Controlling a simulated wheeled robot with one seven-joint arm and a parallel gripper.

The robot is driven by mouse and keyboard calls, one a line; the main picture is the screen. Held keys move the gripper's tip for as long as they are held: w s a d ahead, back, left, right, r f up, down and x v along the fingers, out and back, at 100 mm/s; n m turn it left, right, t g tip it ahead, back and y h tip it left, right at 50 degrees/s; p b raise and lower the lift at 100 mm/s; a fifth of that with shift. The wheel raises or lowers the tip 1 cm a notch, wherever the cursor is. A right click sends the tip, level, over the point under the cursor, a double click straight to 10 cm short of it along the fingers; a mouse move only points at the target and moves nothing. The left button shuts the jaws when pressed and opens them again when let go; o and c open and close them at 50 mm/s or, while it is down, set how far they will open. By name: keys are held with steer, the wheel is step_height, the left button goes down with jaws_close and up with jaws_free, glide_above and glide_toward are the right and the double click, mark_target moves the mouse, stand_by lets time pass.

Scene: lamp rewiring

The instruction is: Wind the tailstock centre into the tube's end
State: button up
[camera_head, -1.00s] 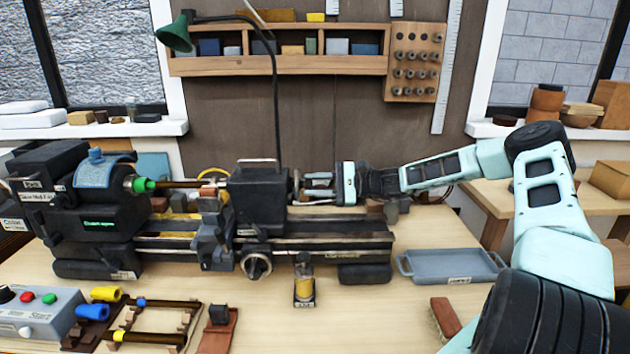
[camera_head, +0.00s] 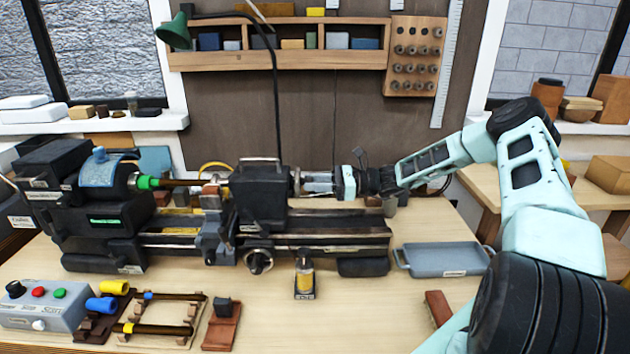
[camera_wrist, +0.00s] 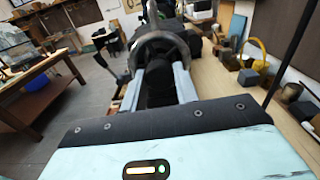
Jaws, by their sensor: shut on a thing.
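The dark tailstock (camera_head: 262,196) stands on the lathe bed, right of the tube (camera_head: 183,183). The brown tube runs from the green collar (camera_head: 147,182) at the headstock toward the tailstock. The contact between the tube's end and the centre is too small to tell. My gripper (camera_head: 308,183) reaches in from the right, shut on the tailstock handwheel (camera_head: 297,181). In the wrist view the handwheel (camera_wrist: 163,43) is a dark ring between the two grey fingers of my gripper (camera_wrist: 159,70). The fingers partly hide its rim.
A grey carriage (camera_head: 212,225) sits on the bed left of the tailstock. A small oil bottle (camera_head: 304,274) stands in front, and a grey tray (camera_head: 444,259) lies to the right. A lamp (camera_head: 174,32) hangs above.

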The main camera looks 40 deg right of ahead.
steer(key=shift+f, duration=0.1)
stand_by(0.3)
steer(key=o, duration=1)
steer(key=shift+d, duration=0.1)
steer(key=shift+b+v, duration=3.2)
steer(key=shift+v, duration=5.45)
steer(key=shift+s, duration=0.1)
